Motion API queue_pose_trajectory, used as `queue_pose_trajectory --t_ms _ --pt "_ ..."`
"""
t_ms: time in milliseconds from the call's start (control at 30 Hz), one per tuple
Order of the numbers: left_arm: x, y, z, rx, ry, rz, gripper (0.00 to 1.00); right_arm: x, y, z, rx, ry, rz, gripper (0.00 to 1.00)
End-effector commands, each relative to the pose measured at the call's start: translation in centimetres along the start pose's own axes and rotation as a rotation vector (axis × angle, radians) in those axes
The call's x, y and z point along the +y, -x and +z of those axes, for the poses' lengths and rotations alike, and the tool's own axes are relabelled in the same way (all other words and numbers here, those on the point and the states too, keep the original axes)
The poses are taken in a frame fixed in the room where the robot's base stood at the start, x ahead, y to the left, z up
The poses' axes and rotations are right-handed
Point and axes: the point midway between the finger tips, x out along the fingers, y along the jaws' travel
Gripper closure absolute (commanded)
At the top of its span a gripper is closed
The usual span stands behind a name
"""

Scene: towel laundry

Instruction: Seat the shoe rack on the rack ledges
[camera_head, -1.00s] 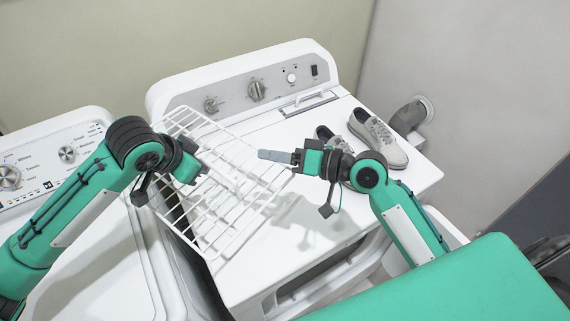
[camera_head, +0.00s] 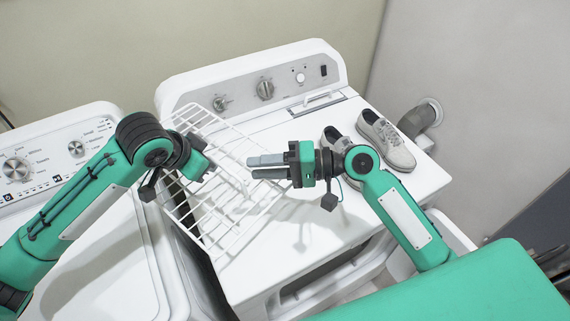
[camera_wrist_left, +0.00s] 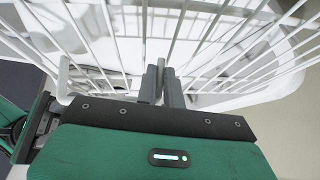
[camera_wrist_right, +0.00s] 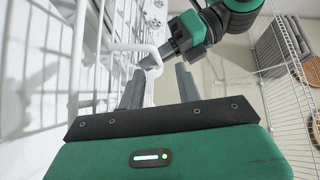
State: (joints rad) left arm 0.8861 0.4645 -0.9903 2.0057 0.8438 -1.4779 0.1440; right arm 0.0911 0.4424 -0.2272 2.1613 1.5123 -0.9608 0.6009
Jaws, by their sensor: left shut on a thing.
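The white wire shoe rack (camera_head: 235,205) is held tilted above the front left of the dryer-like machine. My left gripper (camera_wrist_left: 163,80) is shut on a wire of the rack; in the head view its green body (camera_head: 195,165) is at the rack's upper part and its fingertips are hard to make out. My right gripper (camera_head: 266,167) is open, its two grey fingers pointing left at the rack's right edge. In the right wrist view, the fingers (camera_wrist_right: 158,88) are apart near a bent white rack wire (camera_wrist_right: 150,52). I cannot make out the rack ledges.
A white machine (camera_head: 300,225) with an open front is under the rack. Grey shoes (camera_head: 385,140) stand on its top at right. A second white machine (camera_head: 95,260) stands at left. A wall vent pipe (camera_head: 418,118) is at right.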

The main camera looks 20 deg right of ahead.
Motion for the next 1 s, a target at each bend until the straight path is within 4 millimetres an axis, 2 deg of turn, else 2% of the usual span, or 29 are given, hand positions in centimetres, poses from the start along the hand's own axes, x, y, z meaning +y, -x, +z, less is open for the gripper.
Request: queue_pose_trajectory --t_ms 100,300,500,767,933,1000 --pt "0.0 0.1 -0.1 0.003 -0.001 -0.001 1.00 -0.1 -2.3 -0.1 0.000 0.001 -0.003 0.66" --pt "0.0 0.1 -0.1 0.003 -0.001 -0.001 1.00 0.0 -5.0 0.0 0.001 0.000 -0.001 0.66" --pt "0.0 0.1 -0.1 0.003 -0.001 -0.001 1.00 -0.1 -6.1 0.0 0.001 0.003 0.001 0.66" --pt "0.0 0.1 -0.1 0.003 -0.001 -0.001 1.00 0.0 -6.2 0.0 0.001 0.003 0.001 0.66" --pt "0.0 0.1 -0.1 0.003 -0.001 -0.001 1.00 0.0 -6.2 0.0 0.001 0.003 0.001 0.99" --pt "0.0 0.1 -0.1 0.002 -0.001 -0.001 1.00 -0.1 -6.2 0.0 0.001 0.003 0.000 1.00"
